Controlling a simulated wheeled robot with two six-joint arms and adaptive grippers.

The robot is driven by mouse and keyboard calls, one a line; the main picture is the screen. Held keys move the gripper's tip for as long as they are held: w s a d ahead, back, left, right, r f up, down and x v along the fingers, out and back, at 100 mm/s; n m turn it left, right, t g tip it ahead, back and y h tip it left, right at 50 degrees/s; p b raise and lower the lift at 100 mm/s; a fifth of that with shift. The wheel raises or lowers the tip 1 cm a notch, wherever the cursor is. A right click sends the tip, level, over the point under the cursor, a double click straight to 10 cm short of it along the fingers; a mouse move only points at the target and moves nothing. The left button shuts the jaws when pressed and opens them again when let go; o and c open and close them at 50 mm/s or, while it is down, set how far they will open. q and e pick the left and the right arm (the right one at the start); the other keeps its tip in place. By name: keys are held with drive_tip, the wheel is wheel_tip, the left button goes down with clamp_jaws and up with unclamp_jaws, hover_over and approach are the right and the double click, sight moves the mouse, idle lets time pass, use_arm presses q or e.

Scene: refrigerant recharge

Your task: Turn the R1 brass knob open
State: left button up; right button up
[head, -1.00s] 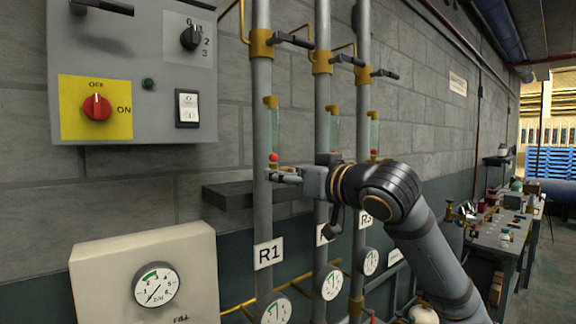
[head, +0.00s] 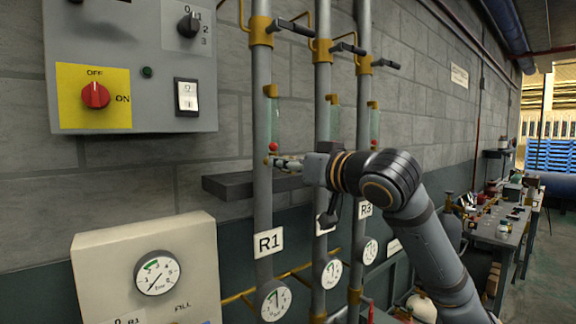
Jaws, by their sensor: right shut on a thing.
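The R1 pipe (head: 262,205) stands upright at the middle left, with a white R1 label (head: 268,242) low on it. A green sight glass (head: 272,122) with a red ball runs along its side. My right gripper (head: 281,163) reaches in from the right, just below the red ball. It is shut on the small R1 brass knob (head: 268,160) at the foot of the glass, and its fingers hide most of the knob. How far the knob is turned cannot be told. My left gripper is not in view.
Two similar pipes, one labelled R3 (head: 365,209), stand close behind my right wrist. A dark shelf (head: 228,186) is behind R1. Gauges (head: 273,303) hang low on the pipes. A control panel (head: 135,75) and a cream fill box (head: 100,265) are at left.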

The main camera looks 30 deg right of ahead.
drive_tip(key=m+b, duration=0.1)
drive_tip(key=m, duration=0.3)
drive_tip(key=shift+d, duration=0.1)
drive_tip(key=m+b, duration=0.2)
drive_tip(key=m, duration=0.2)
drive_tip(key=shift+m, duration=0.4)
drive_tip(key=m+b, duration=0.1)
drive_tip(key=m, duration=0.3)
drive_tip(key=shift+f+m+b, duration=0.15)
drive_tip(key=shift+m+b, duration=0.15)
drive_tip(key=shift+b, duration=0.1)
drive_tip(key=shift+d+m+b, duration=0.1)
drive_tip(key=shift+m+b, duration=0.65)
drive_tip(key=shift+m, duration=1.05)
drive_tip(key=o, duration=1.1)
